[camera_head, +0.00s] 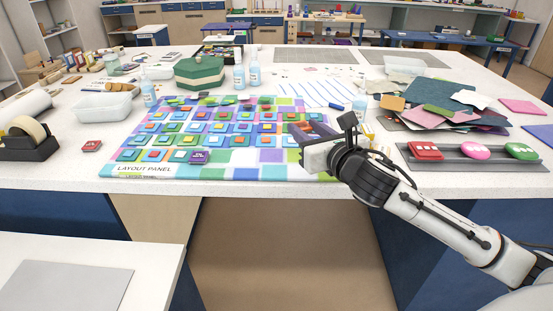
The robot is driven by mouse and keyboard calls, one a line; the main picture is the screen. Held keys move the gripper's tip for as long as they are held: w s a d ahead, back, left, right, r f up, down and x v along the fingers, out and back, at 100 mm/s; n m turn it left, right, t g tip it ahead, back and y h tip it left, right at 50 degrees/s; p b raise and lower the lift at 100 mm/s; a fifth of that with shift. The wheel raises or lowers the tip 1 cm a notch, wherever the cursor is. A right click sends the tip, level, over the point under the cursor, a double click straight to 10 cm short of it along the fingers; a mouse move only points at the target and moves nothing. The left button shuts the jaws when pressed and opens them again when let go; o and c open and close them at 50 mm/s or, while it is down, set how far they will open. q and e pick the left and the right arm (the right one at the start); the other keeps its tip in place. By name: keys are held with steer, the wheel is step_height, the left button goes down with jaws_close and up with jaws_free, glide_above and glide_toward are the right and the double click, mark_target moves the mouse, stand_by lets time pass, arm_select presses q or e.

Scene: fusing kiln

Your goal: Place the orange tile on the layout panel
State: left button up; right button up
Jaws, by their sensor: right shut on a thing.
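The layout panel (112,170) lies flat on the white worktable, a board of coloured squares with rows of small tiles on its left and middle. My right gripper (300,143) is over the panel's right part, pointing left. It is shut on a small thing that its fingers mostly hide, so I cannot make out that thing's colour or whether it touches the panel. Several tiles on the panel have orange in them, but I cannot single out one orange tile. My left gripper is not in view.
A grey tray (470,164) with red, pink and green pieces lies right of my arm. Felt sheets (455,98) are behind it. Bottles (253,75), a green box (200,74) and a clear tub (104,107) stand behind and left. A tape dispenser (28,141) sits far left.

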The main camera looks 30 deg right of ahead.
step_height(320, 180, down, 9)
steer(key=shift+s+r+b, duration=0.1)
steer(key=shift+s+b, duration=0.05)
steer(key=shift+b, duration=0.7)
steer(key=o, duration=1.1)
steer(key=shift+c, duration=0.2)
